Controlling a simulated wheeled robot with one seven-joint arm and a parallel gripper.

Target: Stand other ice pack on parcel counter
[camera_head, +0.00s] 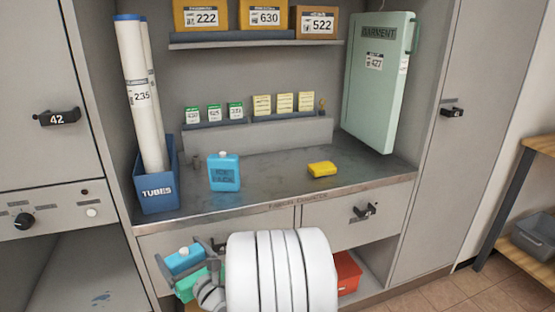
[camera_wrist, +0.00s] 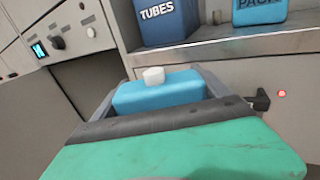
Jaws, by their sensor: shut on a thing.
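One blue ice pack (camera_head: 224,175) with a white cap stands upright on the parcel counter (camera_head: 270,178), right of the tubes bin. Its lower part shows in the wrist view (camera_wrist: 260,10). The other blue ice pack (camera_head: 183,261), also white-capped, is in my gripper (camera_head: 192,265). In the wrist view this held pack (camera_wrist: 160,95) sits between the two grey fingers, cap up. It is in front of the counter, apart from it and lower than its top in the picture. My arm hides part of the drawer fronts.
The blue tubes bin (camera_head: 158,190) stands at the counter's left end. A yellow packet (camera_head: 322,169) lies right of the standing pack, with bare counter between. A green garment case (camera_head: 375,85) stands at the right. A green surface (camera_wrist: 180,155) fills the near wrist view.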

